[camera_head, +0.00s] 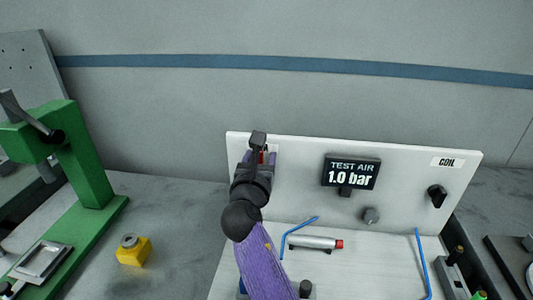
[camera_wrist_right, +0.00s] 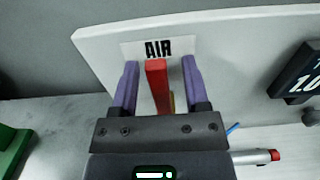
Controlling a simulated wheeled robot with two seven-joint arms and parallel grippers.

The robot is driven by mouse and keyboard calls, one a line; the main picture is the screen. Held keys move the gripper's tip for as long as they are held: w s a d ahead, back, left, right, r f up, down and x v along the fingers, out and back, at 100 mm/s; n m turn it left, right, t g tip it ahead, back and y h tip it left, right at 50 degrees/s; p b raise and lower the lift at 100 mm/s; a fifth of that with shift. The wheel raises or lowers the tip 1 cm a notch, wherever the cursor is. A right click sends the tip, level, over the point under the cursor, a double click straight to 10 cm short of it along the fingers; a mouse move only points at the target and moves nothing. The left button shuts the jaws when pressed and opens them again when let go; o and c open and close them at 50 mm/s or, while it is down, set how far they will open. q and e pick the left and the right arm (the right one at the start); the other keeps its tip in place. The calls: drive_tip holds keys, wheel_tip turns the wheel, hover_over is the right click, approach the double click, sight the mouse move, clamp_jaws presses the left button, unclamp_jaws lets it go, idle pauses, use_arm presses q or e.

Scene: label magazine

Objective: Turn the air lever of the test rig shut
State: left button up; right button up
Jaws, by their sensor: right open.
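The red air lever (camera_wrist_right: 158,84) stands between the two purple fingers of my right gripper (camera_wrist_right: 160,82) in the right wrist view, under the "AIR" label (camera_wrist_right: 158,48). The fingers are open, with a gap on each side of the lever. In the head view my right gripper (camera_head: 258,157) is at the left end of the white test rig panel (camera_head: 300,185) and hides most of the lever; a bit of red (camera_head: 262,157) shows. The rig's display (camera_head: 351,173) reads "TEST AIR 1.0 bar". My left gripper is not in view.
A black knob (camera_head: 437,195) sits under the "COIL" label at the panel's right. A silver cylinder (camera_head: 312,242) with a red end and blue tubes lies on the rig's base. A green press (camera_head: 85,160) and a yellow block (camera_head: 133,252) stand at left, with clear bench between.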

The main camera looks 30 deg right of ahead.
drive_tip(key=shift+a+r, duration=0.1)
clamp_jaws()
idle(1.4)
